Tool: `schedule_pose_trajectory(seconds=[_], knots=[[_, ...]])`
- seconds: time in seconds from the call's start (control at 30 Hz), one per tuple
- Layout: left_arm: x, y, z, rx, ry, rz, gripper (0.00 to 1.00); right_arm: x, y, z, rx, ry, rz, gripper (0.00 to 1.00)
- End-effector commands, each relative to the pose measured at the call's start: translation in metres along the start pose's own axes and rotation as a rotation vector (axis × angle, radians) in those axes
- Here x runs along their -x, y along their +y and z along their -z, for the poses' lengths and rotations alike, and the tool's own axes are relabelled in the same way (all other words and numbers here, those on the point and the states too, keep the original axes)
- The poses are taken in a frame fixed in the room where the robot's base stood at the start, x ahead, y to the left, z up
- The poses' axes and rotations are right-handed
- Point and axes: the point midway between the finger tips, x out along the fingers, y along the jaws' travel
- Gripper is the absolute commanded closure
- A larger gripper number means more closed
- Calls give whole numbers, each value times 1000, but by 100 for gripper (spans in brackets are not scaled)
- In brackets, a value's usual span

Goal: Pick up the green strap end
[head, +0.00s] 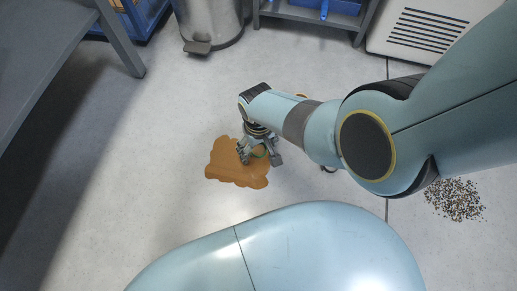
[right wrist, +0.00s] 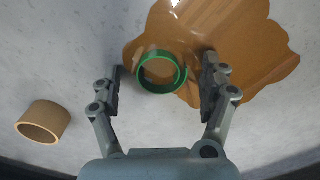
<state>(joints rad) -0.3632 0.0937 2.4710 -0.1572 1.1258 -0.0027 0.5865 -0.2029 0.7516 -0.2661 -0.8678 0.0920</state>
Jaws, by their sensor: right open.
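A green ring (right wrist: 161,88) lies at the edge of a brown spill on the floor, in the right wrist view. Its round opening faces the camera. No separate strap end stands out on it. My right gripper (right wrist: 163,71) is open, with one finger on each side of the ring and a gap on both sides. In the head view the right gripper (head: 260,156) points down over the spill, and only a sliver of green shows between its fingers. Whether the fingers are level with the ring is hard to tell. My left gripper is out of view.
The brown glossy spill (head: 222,166) spreads under and left of the right gripper. A tan ring (right wrist: 42,122) lies on the floor at left in the wrist view. Dark speckled grains (head: 456,200) lie at right. A metal pedal bin (head: 212,22) stands at the back. Floor at left is clear.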

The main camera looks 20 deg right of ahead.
Motion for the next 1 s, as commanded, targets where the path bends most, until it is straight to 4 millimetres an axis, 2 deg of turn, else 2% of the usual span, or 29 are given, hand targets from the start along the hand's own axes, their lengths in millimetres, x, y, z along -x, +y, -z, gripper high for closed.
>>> schedule_pose_trajectory(seconds=[0.27,0.6,1.0], knots=[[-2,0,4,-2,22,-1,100,0,0,1,0,1,0,21],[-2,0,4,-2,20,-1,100,0,0,1,0,1,0,62],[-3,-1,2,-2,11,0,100,1,0,0,0,1,0,63]])
